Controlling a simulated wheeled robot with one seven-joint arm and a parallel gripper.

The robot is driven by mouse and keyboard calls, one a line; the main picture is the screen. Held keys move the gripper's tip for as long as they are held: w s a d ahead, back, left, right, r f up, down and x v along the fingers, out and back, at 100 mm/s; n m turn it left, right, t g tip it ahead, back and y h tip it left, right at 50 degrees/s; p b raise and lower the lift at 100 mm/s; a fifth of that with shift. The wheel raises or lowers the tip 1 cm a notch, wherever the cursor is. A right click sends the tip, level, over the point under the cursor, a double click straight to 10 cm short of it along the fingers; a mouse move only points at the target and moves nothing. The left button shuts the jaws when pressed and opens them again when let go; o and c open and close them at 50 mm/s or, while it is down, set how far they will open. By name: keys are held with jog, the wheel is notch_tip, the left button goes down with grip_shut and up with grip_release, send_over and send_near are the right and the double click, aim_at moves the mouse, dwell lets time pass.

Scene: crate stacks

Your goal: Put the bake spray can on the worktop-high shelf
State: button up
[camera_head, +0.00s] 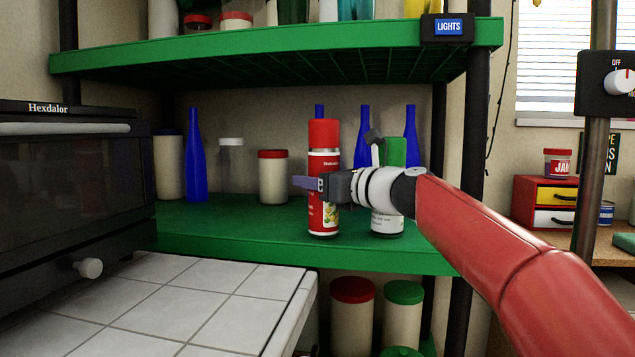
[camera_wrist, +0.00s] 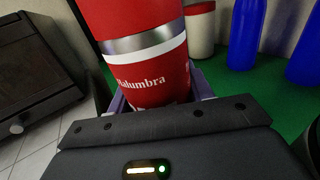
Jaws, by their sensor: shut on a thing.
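The bake spray can (camera_head: 324,165) is red with a red cap and a white band, and stands upright at the front of the green worktop-high shelf (camera_head: 250,237). Its base appears to be on or just above the shelf; I cannot tell which. My gripper (camera_head: 318,184) is shut around the can's middle, reaching in from the right. In the wrist view the can (camera_wrist: 140,55) stands tall between the fingers, close to the camera, and its lower part is hidden behind the gripper body.
Blue bottles (camera_head: 195,160) and lidded jars (camera_head: 273,178) stand further back. An upper green shelf (camera_head: 280,62) hangs overhead. An oven (camera_head: 75,190) and white tiled counter (camera_head: 170,300) lie left.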

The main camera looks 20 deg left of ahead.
jog(key=o, duration=1.1)
jog(key=shift+f, duration=0.15)
jog(key=b+v, duration=0.2)
jog(key=v, duration=1)
